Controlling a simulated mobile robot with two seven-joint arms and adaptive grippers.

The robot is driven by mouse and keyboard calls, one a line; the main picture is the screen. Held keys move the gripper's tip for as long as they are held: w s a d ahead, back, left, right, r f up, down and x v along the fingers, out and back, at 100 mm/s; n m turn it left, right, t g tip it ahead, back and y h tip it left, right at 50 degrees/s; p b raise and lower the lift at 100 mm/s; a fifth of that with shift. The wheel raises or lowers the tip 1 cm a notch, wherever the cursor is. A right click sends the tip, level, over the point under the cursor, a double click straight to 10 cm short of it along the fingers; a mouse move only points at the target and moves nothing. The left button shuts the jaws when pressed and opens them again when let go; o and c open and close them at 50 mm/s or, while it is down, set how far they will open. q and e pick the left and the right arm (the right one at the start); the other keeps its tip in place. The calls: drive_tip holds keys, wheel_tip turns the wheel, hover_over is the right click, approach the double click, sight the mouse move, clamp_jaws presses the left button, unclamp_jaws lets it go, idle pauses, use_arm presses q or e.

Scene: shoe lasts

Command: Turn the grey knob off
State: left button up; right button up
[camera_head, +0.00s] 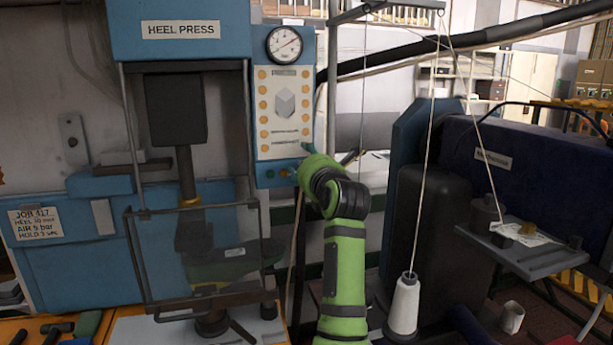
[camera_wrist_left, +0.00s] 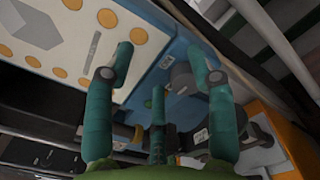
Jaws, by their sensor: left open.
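The blue heel press (camera_head: 182,30) has a cream control panel (camera_head: 263,105) on its right side. My left gripper (camera_head: 308,150), with teal fingers, is at the panel's lower right edge. In the left wrist view my left gripper (camera_wrist_left: 160,62) is open, its fingers spread towards the blue panel face. A dark grey round part (camera_wrist_left: 181,78), which looks like the grey knob, lies between the fingers, close to the right one. That finger partly covers it, and I cannot tell whether they touch. In the head view the knob is hidden behind my gripper. My right gripper is not in view.
A pressure gauge (camera_head: 284,45) sits above the panel. A clear guard (camera_head: 165,255) stands at the press front. A thread cone (camera_head: 404,305) stands right of my arm.

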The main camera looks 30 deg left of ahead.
sight(302, 129)
use_arm(q)
wheel_tip(302, 129, up, 7)
drive_tip(key=shift+f, duration=0.1)
idle(0.7)
